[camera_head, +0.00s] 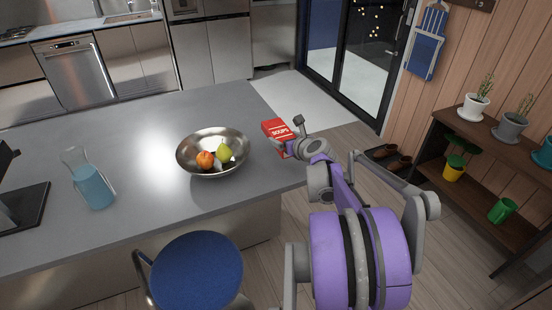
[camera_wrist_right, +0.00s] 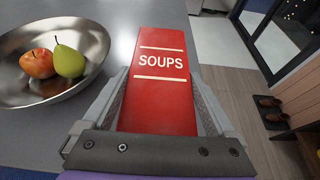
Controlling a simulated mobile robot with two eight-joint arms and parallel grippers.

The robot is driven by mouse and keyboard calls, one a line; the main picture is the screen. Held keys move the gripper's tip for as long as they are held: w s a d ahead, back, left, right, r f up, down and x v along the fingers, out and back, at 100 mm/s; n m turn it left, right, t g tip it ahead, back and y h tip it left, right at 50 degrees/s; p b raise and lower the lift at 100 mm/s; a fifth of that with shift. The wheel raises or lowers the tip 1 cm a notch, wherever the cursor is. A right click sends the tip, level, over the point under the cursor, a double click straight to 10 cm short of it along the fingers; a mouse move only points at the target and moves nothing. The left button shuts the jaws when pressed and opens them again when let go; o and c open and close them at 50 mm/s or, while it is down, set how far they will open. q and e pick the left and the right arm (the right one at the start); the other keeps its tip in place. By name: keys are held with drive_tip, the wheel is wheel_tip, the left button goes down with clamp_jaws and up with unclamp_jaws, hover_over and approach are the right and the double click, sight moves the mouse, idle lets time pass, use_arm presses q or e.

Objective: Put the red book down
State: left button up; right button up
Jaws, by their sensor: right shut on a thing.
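The red book (camera_head: 277,130), marked "SOUPS", is at the right edge of the grey counter (camera_head: 130,130). My right gripper (camera_head: 284,146) is shut on it. In the right wrist view the red book (camera_wrist_right: 161,70) lies between the two fingers of my right gripper (camera_wrist_right: 161,105), its cover facing the camera. The counter shows to its left and the floor to its right. I cannot tell whether the book touches the counter. My left gripper is not in view.
A metal bowl (camera_head: 184,153) with fruit stands left of the book. A blue-filled pitcher (camera_head: 92,185) stands further left. A blue stool (camera_head: 195,270) is in front of the counter. A plant shelf (camera_head: 480,135) is at right. The counter behind the bowl is clear.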

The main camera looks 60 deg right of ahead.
hover_over(285, 165)
wheel_tip(285, 165, down, 4)
drive_tip(key=shift+s+f, duration=0.1)
wheel_tip(285, 165, down, 4)
drive_tip(key=shift+f+b, duration=0.15)
drive_tip(key=shift+b, duration=0.25)
drive_tip(key=o, duration=1.3)
drive_tip(key=shift+f, duration=0.15)
drive_tip(key=shift+c, duration=0.2)
drive_tip(key=shift+o, duration=0.5)
drive_tip(key=shift+r, duration=0.2)
